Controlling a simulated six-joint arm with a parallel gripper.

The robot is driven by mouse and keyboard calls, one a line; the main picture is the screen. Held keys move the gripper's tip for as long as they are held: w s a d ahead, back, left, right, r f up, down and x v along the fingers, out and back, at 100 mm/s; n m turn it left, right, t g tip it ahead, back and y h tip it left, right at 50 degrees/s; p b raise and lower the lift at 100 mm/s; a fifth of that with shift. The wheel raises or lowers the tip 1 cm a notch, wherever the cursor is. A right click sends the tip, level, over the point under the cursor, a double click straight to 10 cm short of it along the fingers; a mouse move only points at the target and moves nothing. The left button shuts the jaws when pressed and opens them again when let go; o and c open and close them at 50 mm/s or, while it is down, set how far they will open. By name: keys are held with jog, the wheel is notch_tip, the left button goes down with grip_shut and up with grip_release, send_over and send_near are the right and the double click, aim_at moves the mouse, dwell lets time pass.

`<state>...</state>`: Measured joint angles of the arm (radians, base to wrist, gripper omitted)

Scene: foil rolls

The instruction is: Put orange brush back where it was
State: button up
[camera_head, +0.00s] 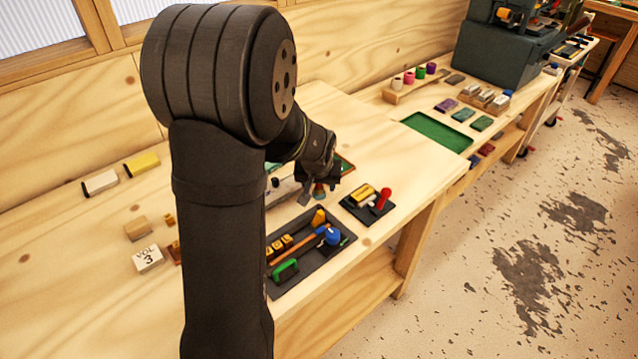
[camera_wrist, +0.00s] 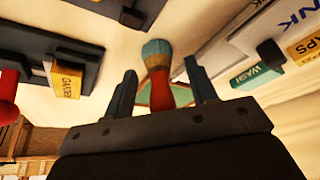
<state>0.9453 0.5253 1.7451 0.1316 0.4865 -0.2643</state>
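A brush-like object with a red-orange handle and a teal band (camera_wrist: 157,55) stands out between my fingers in the wrist view; I take it for the orange brush. A small orange and teal part of it (camera_head: 319,190) shows at my gripper in the head view. My gripper (camera_wrist: 160,72) is open, with one finger on each side of the brush and a visible gap on both sides. In the head view my gripper (camera_head: 318,196) is low over the bench, just behind the dark tool tray. The brush's lower handle is hidden by my gripper.
The dark tray (camera_head: 325,258) holds a green-handled tool (camera_head: 285,270), a blue item (camera_head: 331,236) and yellow pieces. A small dark holder (camera_head: 350,209) with a red-handled tool (camera_head: 383,198) lies to the right. Boxes with labels (camera_wrist: 258,75) are close on the wrist view's right.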

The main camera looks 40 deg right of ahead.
jog(key=shift+r, duration=0.25)
jog(key=v, duration=1.2)
jog(key=shift+f, duration=0.15)
jog(key=x, duration=1.2)
jog(key=shift+f, duration=0.15)
jog(key=shift+r, duration=0.2)
